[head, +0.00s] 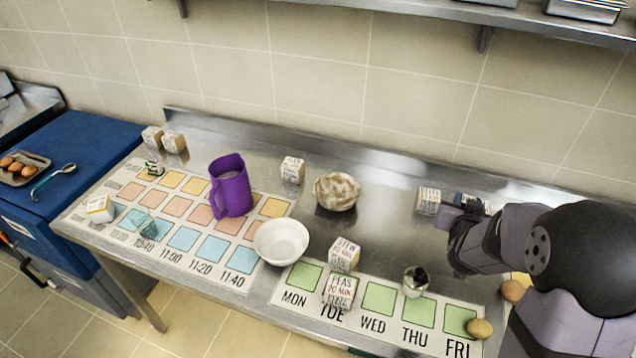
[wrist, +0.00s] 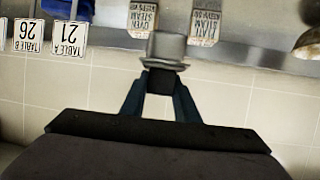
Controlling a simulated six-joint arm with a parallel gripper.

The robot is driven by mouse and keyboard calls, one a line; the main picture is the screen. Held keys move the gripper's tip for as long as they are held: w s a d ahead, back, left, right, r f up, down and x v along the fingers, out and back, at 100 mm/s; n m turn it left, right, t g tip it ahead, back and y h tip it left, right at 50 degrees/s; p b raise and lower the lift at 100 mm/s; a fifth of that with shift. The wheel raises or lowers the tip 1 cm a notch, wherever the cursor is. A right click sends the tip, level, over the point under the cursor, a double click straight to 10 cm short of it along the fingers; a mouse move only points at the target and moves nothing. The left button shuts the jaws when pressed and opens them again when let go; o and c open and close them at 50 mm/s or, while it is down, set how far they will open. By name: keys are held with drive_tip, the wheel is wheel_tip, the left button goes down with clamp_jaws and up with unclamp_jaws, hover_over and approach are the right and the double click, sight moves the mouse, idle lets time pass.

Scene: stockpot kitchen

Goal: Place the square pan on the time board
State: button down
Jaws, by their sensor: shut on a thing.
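The time board (head: 213,249) lies at the left of the steel counter, with coloured squares above times such as 11:00 and 11:40. My gripper (head: 455,218) is over the right part of the counter, beyond the weekday board and well right of the time board. In the wrist view my gripper (wrist: 158,88) is shut on a small grey metal thing (wrist: 166,47) with a dark part between the fingers. I cannot tell whether this is the square pan. In the head view the held thing is hidden or too small to make out.
A purple jug (head: 231,187) and a small glass (head: 147,228) stand on the time board. A white bowl (head: 281,241) is at its right edge.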

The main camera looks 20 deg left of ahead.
drive_tip(key=s+a+n+y, duration=0.3)
drive_tip(key=a+n+y, duration=0.25)
drive_tip(key=a, duration=2.45)
drive_tip(key=s+a+n+g+y+b, duration=0.1)
drive_tip(key=s+a+n+g+y, duration=0.15)
drive_tip(key=s+a, duration=0.9)
drive_tip(key=s+a+n+g+y, duration=0.1)
drive_tip(key=s+a+n+y, duration=0.15)
drive_tip(key=s+a, duration=0.85)
drive_tip(key=shift+y, duration=0.25)
drive_tip(key=shift+w+a+f+p, duration=0.15)
drive_tip(key=shift+w+a+f, duration=0.4)
drive_tip(key=shift+f, duration=1.05)
drive_tip(key=shift+w+a+f+p, duration=0.15)
drive_tip(key=shift+w+a+f, duration=0.4)
drive_tip(key=shift+f, duration=1.05)
drive_tip(key=shift+w+a+f+p, duration=0.15)
drive_tip(key=shift+w+a+f, duration=0.4)
drive_tip(key=shift+f, duration=1.05)
drive_tip(key=shift+f, duration=0.15)
drive_tip(key=c, duration=1.4)
unclamp_jaws()
drive_tip(key=shift+d, duration=0.1)
drive_tip(key=shift+o, duration=0.2)
drive_tip(key=shift+g, duration=0.25)
